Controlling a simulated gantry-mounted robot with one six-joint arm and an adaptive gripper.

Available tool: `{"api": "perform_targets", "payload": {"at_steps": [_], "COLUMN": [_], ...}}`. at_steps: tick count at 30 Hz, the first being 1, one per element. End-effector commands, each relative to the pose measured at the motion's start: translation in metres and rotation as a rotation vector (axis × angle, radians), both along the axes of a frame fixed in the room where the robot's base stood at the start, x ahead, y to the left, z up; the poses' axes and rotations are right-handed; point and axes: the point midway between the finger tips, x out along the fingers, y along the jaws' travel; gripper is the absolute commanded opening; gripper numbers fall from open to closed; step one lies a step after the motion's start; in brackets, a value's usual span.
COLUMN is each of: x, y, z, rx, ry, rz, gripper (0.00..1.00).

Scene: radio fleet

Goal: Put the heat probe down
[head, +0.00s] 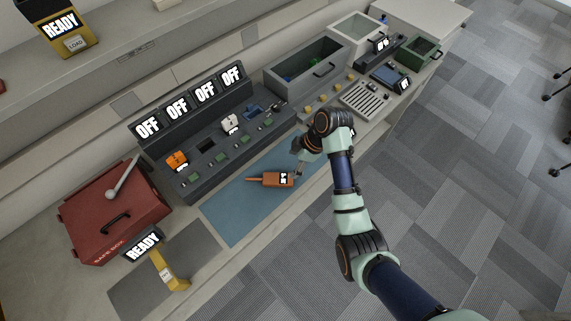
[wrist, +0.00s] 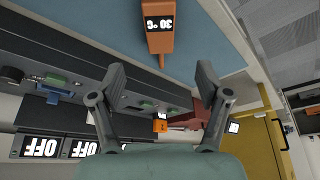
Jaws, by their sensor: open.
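The heat probe (head: 278,179) is an orange body with a small display and a thin tip pointing left. It lies on the blue mat (head: 228,218) in the head view. In the wrist view the heat probe (wrist: 158,38) reads 30 °C, and its tip points toward the space between my fingers. My gripper (wrist: 161,80) is open, with nothing between its fingertips. In the head view my gripper (head: 299,166) is beside the probe's display end, partly hidden by my own arm.
Behind the mat stands a dark rack (head: 205,147) with several OFF displays and an orange unit (head: 177,160). A red safe box (head: 112,214) and a yellow READY device (head: 168,270) are at left. A grey bin (head: 322,72) stands at the back. The mat's left part is clear.

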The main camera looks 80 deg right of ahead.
Motion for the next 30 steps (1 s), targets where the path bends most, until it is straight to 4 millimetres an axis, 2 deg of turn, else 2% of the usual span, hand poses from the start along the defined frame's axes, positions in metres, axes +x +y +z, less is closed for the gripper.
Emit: {"api": "perform_targets", "payload": {"at_steps": [11, 14, 16, 17, 18, 20, 21, 23, 24, 27, 30], "x": [0.002, 0.024, 0.059, 0.079, 0.106, 0.145, 0.167, 0.19, 0.199, 0.201, 0.192], "y": [0.0, 0.013, 0.037, 0.053, 0.079, 0.128, 0.165, 0.222, 0.26, 0.339, 0.389], "z": [0.0, 0.006, 0.017, 0.024, 0.036, 0.059, 0.077, 0.106, 0.126, 0.17, 0.202], "rx": [-0.002, -0.028, -0.071, -0.096, -0.128, -0.168, -0.183, -0.183, -0.167, -0.086, 0.0], "ry": [0.0, -0.005, -0.02, -0.035, -0.066, -0.138, -0.201, -0.31, -0.384, -0.553, -0.66], "rz": [0.0, -0.001, -0.012, -0.021, -0.033, -0.059, -0.076, -0.1, -0.114, -0.137, -0.152], "gripper": [0.76, 0.76, 0.76, 0.76, 0.76, 0.76, 0.76, 0.76, 0.76, 0.76, 0.76]}}
